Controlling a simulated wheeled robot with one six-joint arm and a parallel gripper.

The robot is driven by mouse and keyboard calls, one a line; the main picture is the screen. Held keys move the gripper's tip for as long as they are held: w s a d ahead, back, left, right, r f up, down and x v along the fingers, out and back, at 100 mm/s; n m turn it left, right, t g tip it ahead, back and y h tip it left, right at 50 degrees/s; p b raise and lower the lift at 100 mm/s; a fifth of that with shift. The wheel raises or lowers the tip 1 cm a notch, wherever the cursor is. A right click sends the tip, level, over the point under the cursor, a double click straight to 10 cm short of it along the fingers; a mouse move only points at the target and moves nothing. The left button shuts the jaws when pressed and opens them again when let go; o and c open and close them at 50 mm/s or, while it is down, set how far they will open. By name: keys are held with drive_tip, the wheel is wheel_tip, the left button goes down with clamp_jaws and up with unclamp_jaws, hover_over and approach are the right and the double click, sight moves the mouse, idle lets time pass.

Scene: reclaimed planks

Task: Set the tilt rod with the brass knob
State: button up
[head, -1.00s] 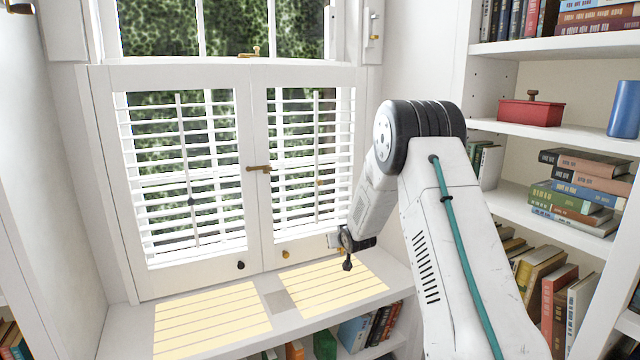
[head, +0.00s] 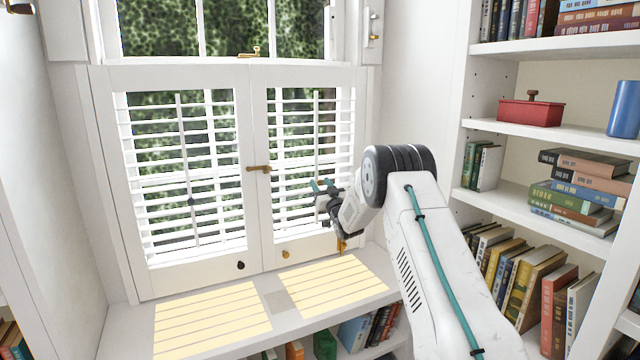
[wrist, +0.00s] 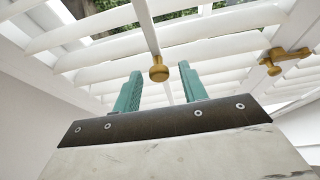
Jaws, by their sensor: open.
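The right shutter's tilt rod (head: 316,120) runs upright in front of its white slats. In the wrist view the rod (wrist: 147,25) carries a round brass knob (wrist: 159,70). In the head view my gripper covers the knob's place. My gripper (head: 322,185) is open and empty in front of the right shutter's lower half. Its two teal fingers show in the wrist view, one on each side of the knob in the picture. I cannot tell whether the knob is within their reach. The slats look open, with greenery visible between them.
The left shutter has its own rod with a dark knob (head: 191,200). A brass latch (head: 259,168) sits where the panels meet, and shows in the wrist view (wrist: 285,60). Two small knobs, dark (head: 240,265) and brass (head: 285,254), sit on the bottom rails. A bookcase (head: 560,145) stands at right.

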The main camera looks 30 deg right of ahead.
drive_tip(key=shift+x, duration=0.85)
clamp_jaws()
drive_tip(key=shift+f, duration=2.75)
unclamp_jaws()
drive_tip(key=v, duration=0.7)
drive_tip(key=shift+s, duration=0.4)
drive_tip(key=shift+f, duration=0.1)
